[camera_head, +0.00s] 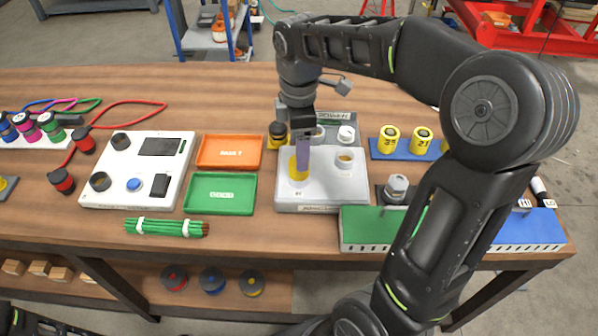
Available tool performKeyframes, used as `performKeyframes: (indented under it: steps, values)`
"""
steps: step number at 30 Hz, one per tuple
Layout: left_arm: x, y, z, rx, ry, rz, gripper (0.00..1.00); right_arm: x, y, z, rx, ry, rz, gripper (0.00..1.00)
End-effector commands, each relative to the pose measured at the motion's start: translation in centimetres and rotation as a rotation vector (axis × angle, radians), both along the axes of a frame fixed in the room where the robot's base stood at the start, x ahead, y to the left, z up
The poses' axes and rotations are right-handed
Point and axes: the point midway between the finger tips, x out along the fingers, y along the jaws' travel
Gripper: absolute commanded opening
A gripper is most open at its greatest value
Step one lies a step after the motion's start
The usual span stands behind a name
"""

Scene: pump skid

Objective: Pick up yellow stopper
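A yellow stopper (293,168) stands upright on the left part of a light grey pump block (322,192). My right gripper (302,160) reaches down from above with its fingers at the stopper. A finger covers part of the stopper's right side. Whether the fingers are closed on it or only beside it cannot be told. A second yellow piece with a dark top (278,134) stands at the block's back left corner. My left gripper is not in view.
An orange tray (205,164) and a green tray (192,207) lie left of the block. A white panel (103,190) with knobs is farther left. Yellow cylinders (389,138) stand on a blue rack at right. My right arm hides part of the table's right side.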

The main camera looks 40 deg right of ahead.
Motion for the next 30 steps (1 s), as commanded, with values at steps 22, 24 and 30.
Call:
performKeyframes:
  steps: [22,24,30]
  values:
    - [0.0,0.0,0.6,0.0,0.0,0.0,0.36,-0.3,-0.1,-5.2,0.001,0.004,0.0,0.68]
    - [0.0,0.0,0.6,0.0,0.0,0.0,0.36,-0.3,-0.1,-5.7,0.001,0.003,0.0,0.68]
    - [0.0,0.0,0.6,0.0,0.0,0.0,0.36,-0.3,-0.1,-5.9,0.0,0.001,-0.001,0.68]
